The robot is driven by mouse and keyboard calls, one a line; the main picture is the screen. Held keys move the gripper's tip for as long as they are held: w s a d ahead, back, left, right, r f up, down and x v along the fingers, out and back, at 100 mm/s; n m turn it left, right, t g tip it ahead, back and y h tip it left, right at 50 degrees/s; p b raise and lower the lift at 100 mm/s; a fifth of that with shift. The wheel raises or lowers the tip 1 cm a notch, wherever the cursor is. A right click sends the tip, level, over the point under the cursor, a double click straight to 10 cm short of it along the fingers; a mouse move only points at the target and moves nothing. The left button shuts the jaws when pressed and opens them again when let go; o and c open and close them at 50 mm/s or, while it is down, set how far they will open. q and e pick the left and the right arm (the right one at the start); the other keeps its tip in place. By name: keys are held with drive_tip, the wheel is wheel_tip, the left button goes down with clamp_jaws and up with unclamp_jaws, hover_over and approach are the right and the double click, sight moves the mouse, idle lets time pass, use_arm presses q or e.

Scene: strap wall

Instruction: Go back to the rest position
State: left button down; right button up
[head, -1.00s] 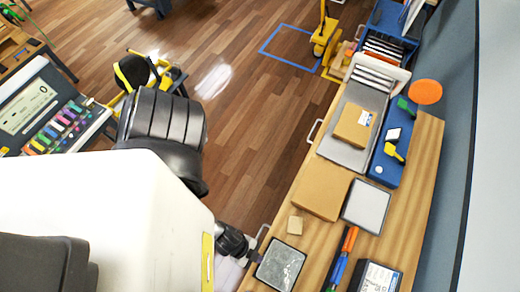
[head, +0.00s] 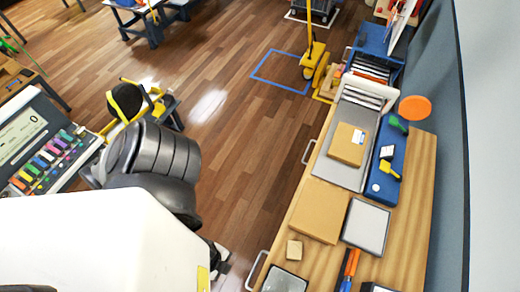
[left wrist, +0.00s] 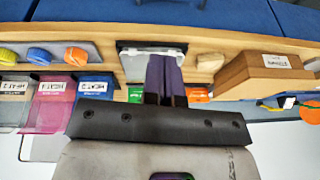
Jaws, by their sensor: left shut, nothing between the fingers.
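My left gripper (left wrist: 165,62) shows in the left wrist view as two dark purplish fingers reaching out from a black block. The fingers are together with nothing between them. They lie in front of a pale-framed tray or panel on a wooden surface, and I cannot tell whether they touch it. In the head view, dark left arm links stand over the floor, left of the wooden bench (head: 415,205). The left gripper itself cannot be made out there, behind the white housing. My right gripper is in neither current view.
The bench holds a large cardboard box (head: 318,209), a grey-topped tray (head: 366,227), a smaller box (head: 347,145) and a blue block (head: 386,172). A labelled brown box (left wrist: 268,78) and coloured bins (left wrist: 47,105) show in the wrist view. The floor (head: 235,150) left of the bench is mostly clear.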

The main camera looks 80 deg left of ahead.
use_arm(q)
drive_tip(key=w+a+r+n, duration=0.2)
drive_tip(key=w+a+r, duration=0.1)
drive_tip(key=w+r, duration=0.3)
drive_tip(key=w+a+r+n+y, duration=0.1)
drive_tip(key=w+a+r+n, duration=0.2)
drive_tip(key=w+r, duration=0.4)
drive_tip(key=w+a, duration=0.1)
drive_tip(key=w, duration=0.2)
drive_tip(key=shift+w, duration=0.15)
drive_tip(key=shift+r, duration=0.1)
